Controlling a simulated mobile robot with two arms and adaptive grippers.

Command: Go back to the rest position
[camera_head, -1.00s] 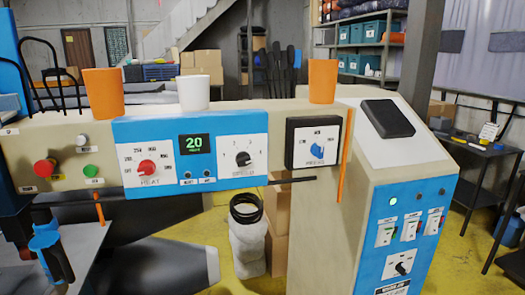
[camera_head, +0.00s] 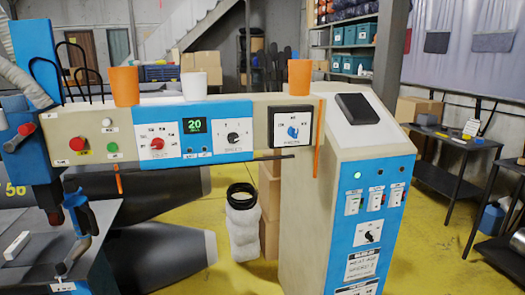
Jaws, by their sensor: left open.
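I cannot make out either of my grippers or arms in the head view. The welding machine fills the middle, with a long beige panel and a beige and blue cabinet (camera_head: 345,187). Its panel carries a red knob (camera_head: 157,143), a green display reading 20 (camera_head: 194,125) and a dial (camera_head: 293,132). An orange cup (camera_head: 124,86), a white cup (camera_head: 194,86) and another orange cup (camera_head: 299,77) stand upright on top of the panel.
A grey worktable (camera_head: 35,262) with a blue clamp-like tool (camera_head: 84,218) is at the lower left. A black table (camera_head: 449,165) is at the right. Yellow floor is open between.

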